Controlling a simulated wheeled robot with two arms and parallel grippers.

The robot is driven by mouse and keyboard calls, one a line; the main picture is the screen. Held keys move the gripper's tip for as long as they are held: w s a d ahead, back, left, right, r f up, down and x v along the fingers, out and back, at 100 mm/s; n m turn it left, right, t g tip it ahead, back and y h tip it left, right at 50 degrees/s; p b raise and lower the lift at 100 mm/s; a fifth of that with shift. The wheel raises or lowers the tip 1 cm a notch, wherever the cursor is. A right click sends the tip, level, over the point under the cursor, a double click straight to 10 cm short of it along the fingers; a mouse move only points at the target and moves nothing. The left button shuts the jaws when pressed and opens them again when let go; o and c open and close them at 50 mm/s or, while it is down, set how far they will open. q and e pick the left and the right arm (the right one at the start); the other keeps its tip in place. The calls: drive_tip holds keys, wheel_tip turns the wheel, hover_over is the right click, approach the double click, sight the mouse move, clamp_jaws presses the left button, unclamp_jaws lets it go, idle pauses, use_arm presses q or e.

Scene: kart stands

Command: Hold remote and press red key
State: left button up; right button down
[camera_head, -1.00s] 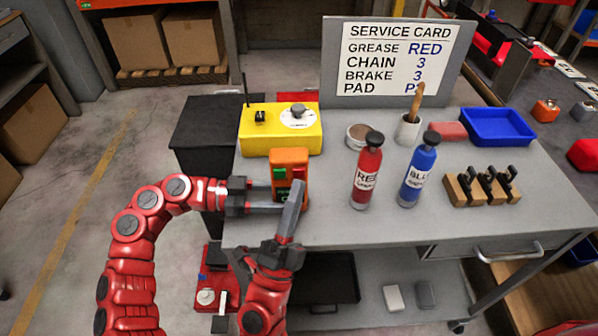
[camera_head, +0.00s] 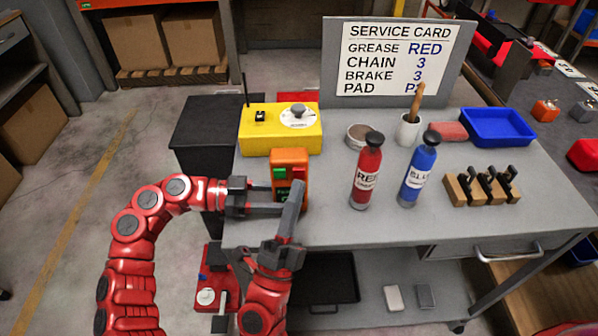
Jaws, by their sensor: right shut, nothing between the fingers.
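The orange remote (camera_head: 289,156) stands upright near the table's left front, with a green key (camera_head: 279,173) on the left and a red key (camera_head: 299,172) on the right of its face. My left gripper (camera_head: 272,197) reaches in from the left with one finger behind the remote and one across its lower front, shut on it. My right gripper (camera_head: 297,186) is shut and empty. Its fingertips are at the remote's face just below the red key, and hide its lower right part. I cannot tell whether they touch the key.
A yellow box (camera_head: 262,143) with a knob and antenna stands behind the remote. A red bottle (camera_head: 367,172) and a blue bottle (camera_head: 419,170) stand to the right. Farther right are a wooden holder (camera_head: 460,192) and a blue tray (camera_head: 497,138). Bare grey tabletop lies between remote and red bottle.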

drive_tip(key=shift+w, duration=0.9)
idle(1.0)
drive_tip(key=shift+s, duration=0.95)
drive_tip(key=shift+s, duration=0.1)
drive_tip(key=s, duration=0.4)
drive_tip(key=shift+s, duration=0.4)
